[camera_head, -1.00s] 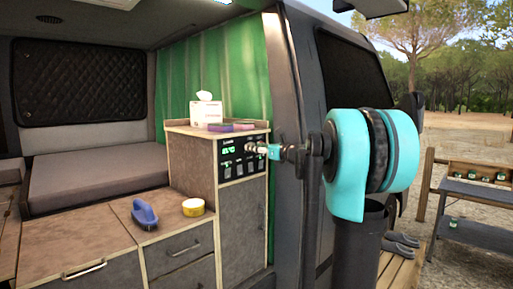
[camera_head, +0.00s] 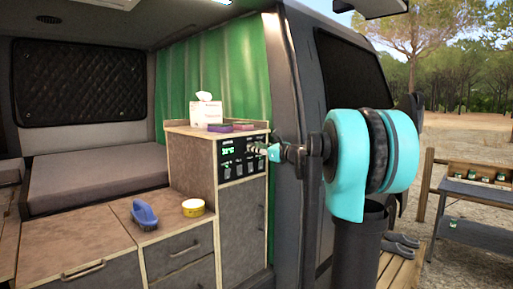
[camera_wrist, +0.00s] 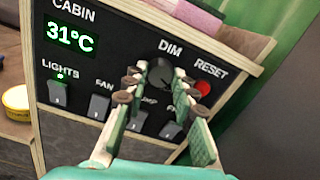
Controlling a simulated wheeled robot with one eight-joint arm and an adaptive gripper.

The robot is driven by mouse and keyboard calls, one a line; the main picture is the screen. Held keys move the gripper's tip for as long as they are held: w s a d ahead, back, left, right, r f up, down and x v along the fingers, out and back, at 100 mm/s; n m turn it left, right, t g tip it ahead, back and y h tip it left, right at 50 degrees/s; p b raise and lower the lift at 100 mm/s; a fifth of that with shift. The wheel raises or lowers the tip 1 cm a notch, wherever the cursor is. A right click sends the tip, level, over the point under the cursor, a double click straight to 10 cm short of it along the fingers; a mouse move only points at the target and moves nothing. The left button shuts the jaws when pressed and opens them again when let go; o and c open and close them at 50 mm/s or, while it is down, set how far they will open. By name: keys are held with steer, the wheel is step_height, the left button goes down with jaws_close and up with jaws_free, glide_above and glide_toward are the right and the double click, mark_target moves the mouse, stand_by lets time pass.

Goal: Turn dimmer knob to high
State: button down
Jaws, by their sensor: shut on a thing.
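The dimmer knob (camera_wrist: 161,72) is a round dark knob under the word DIM on the black control panel (camera_head: 229,170). In the wrist view my gripper (camera_wrist: 158,74) has one fingertip on each side of the knob and is shut on it. The wrist view is tilted against the panel. The fingers partly cover the knob's lower part and some switch labels, and I cannot tell the knob's setting clearly. In the head view my gripper (camera_head: 257,150) reaches the panel from the right, and the knob is too small to make out.
A red RESET button (camera_wrist: 202,89) sits right beside the knob. Several rocker switches, including the lights switch (camera_wrist: 57,93), lie below. The display (camera_wrist: 70,38) reads 31°C. A tissue box (camera_head: 206,112) stands on the cabinet top. A brush (camera_head: 144,215) and yellow tape roll (camera_head: 193,208) lie on the counter.

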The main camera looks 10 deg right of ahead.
steer(key=c, duration=1.2)
jaws_free()
steer(key=v, duration=1.2)
steer(key=shift+s+r, duration=0.1)
